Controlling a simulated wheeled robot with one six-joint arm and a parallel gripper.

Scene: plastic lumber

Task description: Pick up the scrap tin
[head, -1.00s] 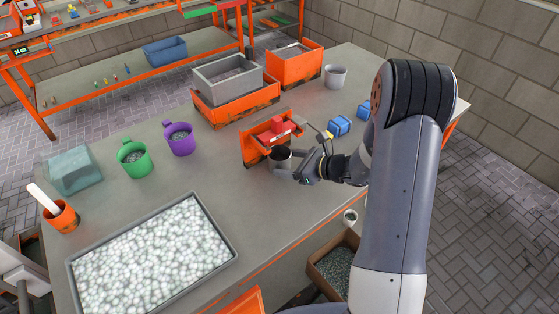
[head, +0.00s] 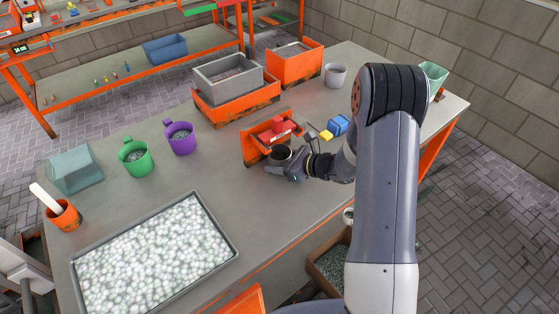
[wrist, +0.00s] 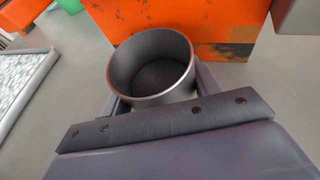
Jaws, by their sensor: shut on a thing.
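The scrap tin (head: 281,153), a dark grey open-topped metal cylinder, is on the bench side nearest my arm, just in front of the orange bin. In the wrist view the tin (wrist: 150,88) is upright and looks empty inside. My gripper (head: 280,167) is shut on it, with one finger on each side of its wall. The fingers show beside the tin in the wrist view, and their tips are partly hidden by it. I cannot tell whether the tin's base touches the bench.
Purple (head: 180,139) and green (head: 134,158) mugs and a tray of pale pellets (head: 234,247) are to the left. Bare bench lies between.

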